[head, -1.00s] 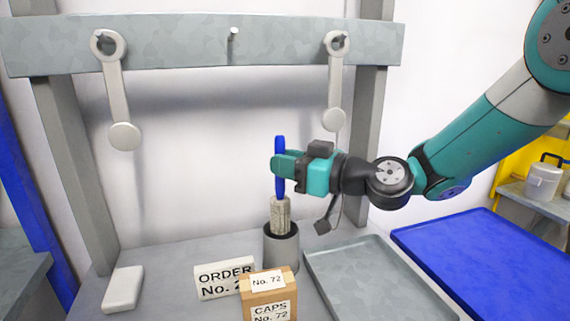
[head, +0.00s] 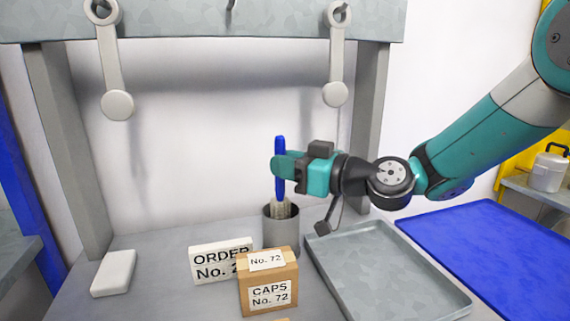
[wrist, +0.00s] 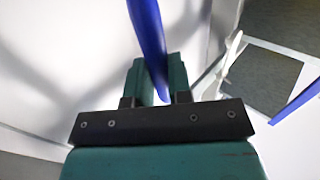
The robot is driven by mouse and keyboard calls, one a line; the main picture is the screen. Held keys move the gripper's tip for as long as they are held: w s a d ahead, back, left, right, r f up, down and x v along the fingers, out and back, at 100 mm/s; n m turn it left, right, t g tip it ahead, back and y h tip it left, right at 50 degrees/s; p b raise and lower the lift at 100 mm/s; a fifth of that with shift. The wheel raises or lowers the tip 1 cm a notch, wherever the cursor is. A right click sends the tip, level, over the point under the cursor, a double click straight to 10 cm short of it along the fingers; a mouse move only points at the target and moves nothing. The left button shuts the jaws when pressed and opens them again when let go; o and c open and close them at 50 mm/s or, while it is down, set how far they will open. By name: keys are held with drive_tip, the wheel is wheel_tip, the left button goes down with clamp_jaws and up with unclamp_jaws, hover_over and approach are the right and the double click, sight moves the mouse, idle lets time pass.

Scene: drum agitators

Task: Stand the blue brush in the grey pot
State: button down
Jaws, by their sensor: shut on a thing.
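The blue brush (head: 280,152) is upright, with its blue handle up and its pale bristles down. My gripper (head: 284,168) is shut on the handle from the right. The lower bristles are inside the mouth of the grey pot (head: 281,232), hidden by its wall; I cannot tell whether they touch the bottom. The pot stands upright on the grey bench. In the wrist view the blue handle (wrist: 148,40) runs between the two green fingers of my gripper (wrist: 158,80). The pot is not visible there.
A cardboard caps box (head: 268,282) stands just in front of the pot, with a white order sign (head: 221,261) to its left. A grey tray (head: 385,268) lies to the right. A white block (head: 114,273) lies at left. Two pale agitators hang from the rail (head: 180,22).

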drive_tip(key=c, duration=1)
unclamp_jaws()
drive_tip(key=shift+o, duration=0.2)
drive_tip(key=b+v, duration=1.2)
drive_tip(key=v, duration=0.5)
drive_tip(key=shift+d, duration=0.15)
drive_tip(key=shift+s, duration=0.1)
